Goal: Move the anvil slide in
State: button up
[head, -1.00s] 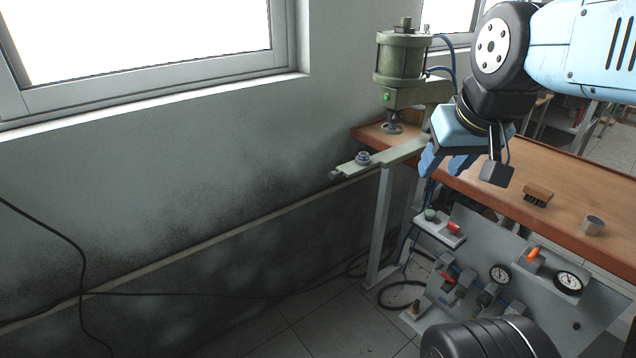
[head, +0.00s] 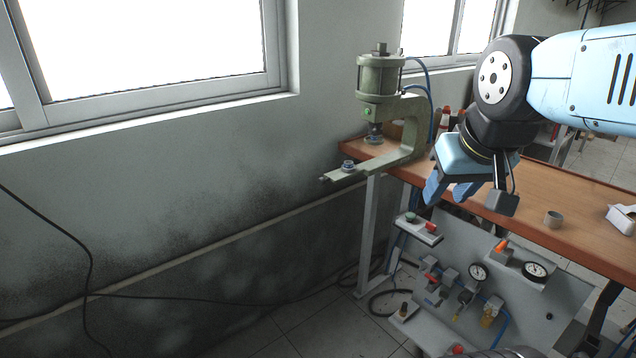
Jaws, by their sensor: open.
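The green pneumatic press (head: 381,80) stands at the far left end of the wooden bench. Its anvil slide (head: 335,176) is a pale flat bar that sticks out to the left past the bench edge, with a small dark round knob or die (head: 347,166) on top. My gripper (head: 452,192) has blue fingers pointing down, open and empty. In the picture it is to the right of the press and the slide, apart from both. My gripper hides part of the bench behind it.
The wooden bench (head: 560,200) runs to the right with a small grey cup (head: 553,219) and a white object (head: 621,218) on it. A grey panel with gauges (head: 478,272) and valves stands below its front. The wall is left, and cables lie on the floor.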

aim_at(335, 176)
jog(key=z, duration=0.05)
jog(key=i, duration=0.9)
jog(key=u, duration=0.05)
